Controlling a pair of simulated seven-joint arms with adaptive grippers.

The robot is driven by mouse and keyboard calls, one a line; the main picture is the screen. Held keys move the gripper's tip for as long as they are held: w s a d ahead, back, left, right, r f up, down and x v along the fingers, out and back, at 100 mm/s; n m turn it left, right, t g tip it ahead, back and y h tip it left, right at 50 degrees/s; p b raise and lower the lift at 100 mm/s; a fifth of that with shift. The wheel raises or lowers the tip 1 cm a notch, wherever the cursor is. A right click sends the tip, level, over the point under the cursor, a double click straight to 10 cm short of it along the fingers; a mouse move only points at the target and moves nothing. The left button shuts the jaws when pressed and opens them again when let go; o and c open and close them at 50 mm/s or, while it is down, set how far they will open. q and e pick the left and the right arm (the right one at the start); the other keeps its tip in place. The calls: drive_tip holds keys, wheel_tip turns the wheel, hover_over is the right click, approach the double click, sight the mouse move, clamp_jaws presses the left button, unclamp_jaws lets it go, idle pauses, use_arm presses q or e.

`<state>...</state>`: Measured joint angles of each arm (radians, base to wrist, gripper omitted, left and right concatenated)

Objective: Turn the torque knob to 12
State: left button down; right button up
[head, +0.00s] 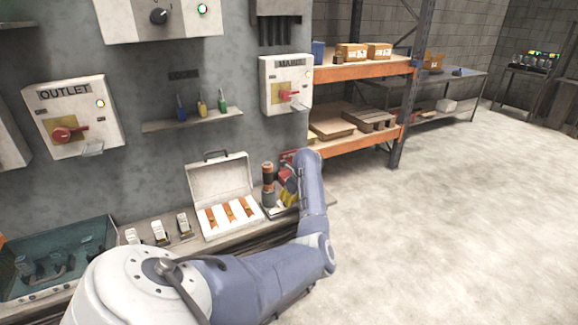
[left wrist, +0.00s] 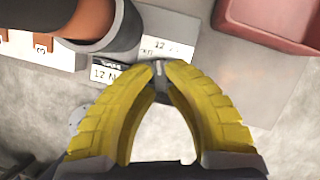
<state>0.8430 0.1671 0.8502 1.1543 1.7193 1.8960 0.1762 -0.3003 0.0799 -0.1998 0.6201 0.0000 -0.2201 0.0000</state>
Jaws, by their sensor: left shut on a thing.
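My left gripper (left wrist: 162,72) has yellow fingers, and their tips are shut on a small dark grey knob (left wrist: 159,68) with a light mark, which looks like the torque knob. The fingers hide much of it. Beside it are a dark label strip and a white "12 N" label (left wrist: 104,74). Another white label starting with "12" (left wrist: 165,50) lies behind the tips. In the head view my left gripper (head: 287,196) is beside an upright orange-and-black tool (head: 268,185), low by the wall. The knob cannot be made out there. My right gripper is not in view.
An orange cylinder with a dark collar (left wrist: 117,28) stands close at upper left in the left wrist view; a red bin (left wrist: 272,20) is at upper right. An open white case (head: 220,180) stands left of the tool. Shelves (head: 352,72) are behind; the floor at right is clear.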

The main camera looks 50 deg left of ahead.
use_arm(q)
drive_tip(key=shift+f, duration=0.1)
drive_tip(key=c, duration=1.4)
unclamp_jaws()
drive_tip(key=v, duration=1.2)
